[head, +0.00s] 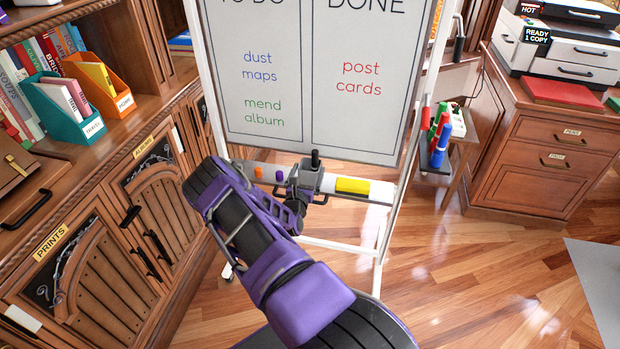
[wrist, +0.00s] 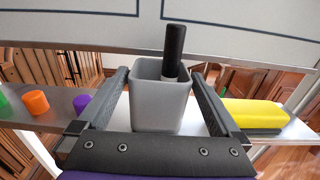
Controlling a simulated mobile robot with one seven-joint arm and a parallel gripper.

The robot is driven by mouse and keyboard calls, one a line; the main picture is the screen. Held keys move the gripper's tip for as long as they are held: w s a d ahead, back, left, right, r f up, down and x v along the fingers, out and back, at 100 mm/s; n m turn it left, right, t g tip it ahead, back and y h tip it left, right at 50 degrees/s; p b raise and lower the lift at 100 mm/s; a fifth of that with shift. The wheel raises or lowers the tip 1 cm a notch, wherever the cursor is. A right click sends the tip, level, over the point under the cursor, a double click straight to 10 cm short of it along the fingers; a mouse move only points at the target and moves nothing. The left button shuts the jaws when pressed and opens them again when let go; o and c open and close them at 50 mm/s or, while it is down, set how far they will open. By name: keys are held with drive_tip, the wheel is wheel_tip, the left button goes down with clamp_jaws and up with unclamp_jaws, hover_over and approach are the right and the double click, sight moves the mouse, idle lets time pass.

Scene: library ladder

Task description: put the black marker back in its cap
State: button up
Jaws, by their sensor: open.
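A black upright cylinder (wrist: 174,52), the black marker or its cap, stands in a grey square cup (wrist: 158,108) on the whiteboard's tray. I cannot tell which of the two it is; its lower end is hidden in the cup. In the head view the black cylinder (head: 315,158) pokes up above my gripper (head: 308,192). My gripper (wrist: 160,76) is open, one finger on each side of the grey cup. Whether the fingers touch the cup is unclear. No separate black marker or cap is plain elsewhere.
The tray (head: 382,192) also bears a yellow eraser (head: 352,185), right of the cup, and orange (wrist: 37,102) and purple (wrist: 82,104) pieces to the left. The whiteboard (head: 310,125) rises behind. Shelves and cabinets (head: 85,255) stand left; markers (head: 440,140) hang right.

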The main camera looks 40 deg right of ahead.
drive_tip(key=shift+x, duration=1.4)
drive_tip(key=c, duration=1.3)
drive_tip(key=shift+c, duration=0.4)
drive_tip(key=shift+r, duration=0.1)
